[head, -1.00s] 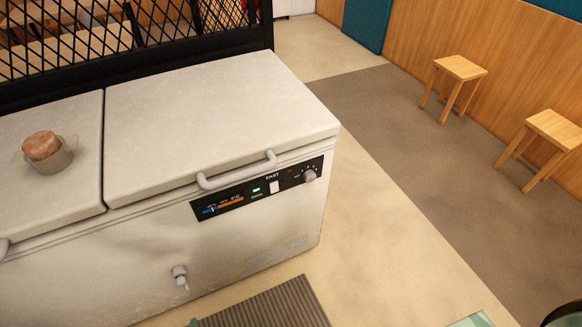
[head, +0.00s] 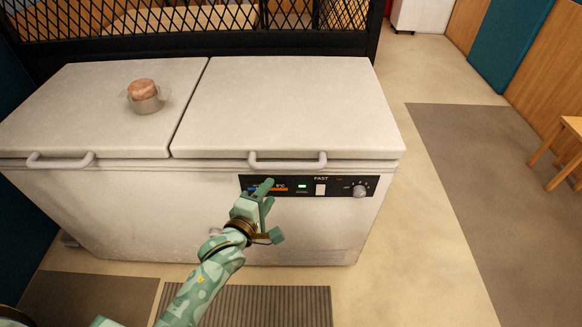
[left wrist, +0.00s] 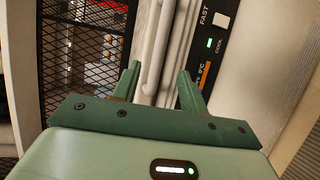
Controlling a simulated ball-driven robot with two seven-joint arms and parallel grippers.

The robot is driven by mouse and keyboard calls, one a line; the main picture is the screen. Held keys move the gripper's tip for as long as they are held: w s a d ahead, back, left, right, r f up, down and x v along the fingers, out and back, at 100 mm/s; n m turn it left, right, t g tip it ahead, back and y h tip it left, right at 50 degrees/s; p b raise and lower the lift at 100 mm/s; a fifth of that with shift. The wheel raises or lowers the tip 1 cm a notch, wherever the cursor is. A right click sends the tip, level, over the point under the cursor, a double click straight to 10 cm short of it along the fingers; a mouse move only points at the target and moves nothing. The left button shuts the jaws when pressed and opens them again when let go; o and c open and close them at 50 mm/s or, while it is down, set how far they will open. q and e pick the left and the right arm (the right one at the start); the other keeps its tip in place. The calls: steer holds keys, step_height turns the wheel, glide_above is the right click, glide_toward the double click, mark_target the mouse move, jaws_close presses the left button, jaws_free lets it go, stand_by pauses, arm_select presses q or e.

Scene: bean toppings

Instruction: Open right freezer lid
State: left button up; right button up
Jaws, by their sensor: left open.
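The white chest freezer's right lid (head: 285,105) is shut, with a pale bar handle (head: 288,164) along its front edge. My left gripper (head: 267,195) is open and empty in front of the freezer, below the handle and over the control panel (head: 318,187) in the head view. In the left wrist view, the handle (left wrist: 155,55) runs upright in the picture, ahead of the gap between the open fingers (left wrist: 158,88). Whether the fingers touch it cannot be told. My right gripper is not in view.
A black mesh barrier (head: 200,30) stands behind the freezer. A ribbed mat (head: 270,305) lies on the floor in front.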

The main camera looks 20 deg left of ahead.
mark_target(286, 170)
arm_select(q)
steer(key=b+x, duration=0.2)
steer(key=x, duration=0.4)
steer(key=b+x, duration=0.2)
steer(key=x, duration=0.5)
steer(key=shift+s+a+f, duration=0.1)
steer(key=shift+a+f, duration=0.1)
steer(key=shift+f, duration=0.05)
steer(key=shift+w+b, duration=0.3)
steer(key=shift+w, duration=0.1)
jaws_close()
steer(key=shift+r, duration=0.2)
